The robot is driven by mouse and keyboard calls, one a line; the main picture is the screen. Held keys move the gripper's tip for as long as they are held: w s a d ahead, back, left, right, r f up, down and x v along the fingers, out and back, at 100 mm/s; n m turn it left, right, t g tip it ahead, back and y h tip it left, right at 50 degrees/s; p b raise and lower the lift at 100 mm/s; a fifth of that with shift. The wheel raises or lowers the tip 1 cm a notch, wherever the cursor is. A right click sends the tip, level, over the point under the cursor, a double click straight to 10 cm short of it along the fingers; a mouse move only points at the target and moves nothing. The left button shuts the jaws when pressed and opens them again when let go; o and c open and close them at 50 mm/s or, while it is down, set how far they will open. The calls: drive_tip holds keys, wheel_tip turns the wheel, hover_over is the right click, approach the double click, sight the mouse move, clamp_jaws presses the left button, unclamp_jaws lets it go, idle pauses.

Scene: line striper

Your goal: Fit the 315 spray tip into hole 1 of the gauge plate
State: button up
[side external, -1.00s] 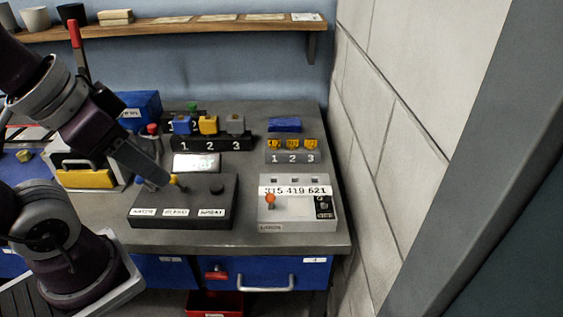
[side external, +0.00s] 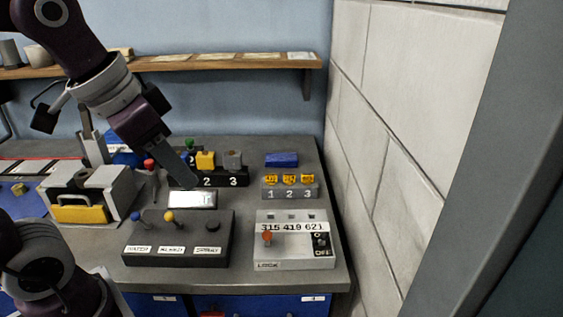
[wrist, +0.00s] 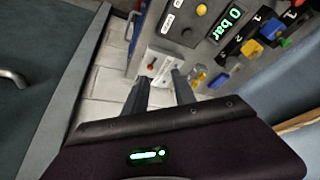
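Several yellow spray tips sit on a grey block (side external: 290,194) marked 1 2 3, at the right of the bench in the side view. The yellow tips (side external: 289,179) are too small for me to read which is 315. A pale box (side external: 291,257) in front carries the labels 315 419 621, small square slots and an orange-topped lever. I cannot tell for sure which piece is the gauge plate. My gripper (side external: 188,183) hangs by the black rack, left of the tips. In the wrist view my gripper (wrist: 162,92) is open and empty, with its fingers apart.
A black rack (side external: 215,180) holds coloured blocks. A black box (side external: 178,244) with levers stands in front, with a small display (side external: 193,200) behind it. A blue block (side external: 282,160) lies behind the tips. A brick wall (side external: 385,150) bounds the bench at right.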

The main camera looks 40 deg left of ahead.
drive_tip(key=w+a+m+g, duration=0.1)
drive_tip(key=w+a+m, duration=0.2)
drive_tip(key=w, duration=1.1)
drive_tip(key=m+g+h, duration=0.1)
drive_tip(key=m+h, duration=0.2)
drive_tip(key=m, duration=0.1)
approach(288, 175)
drive_tip(key=x, duration=0.9)
drive_tip(key=shift+w, duration=0.1)
clamp_jaws()
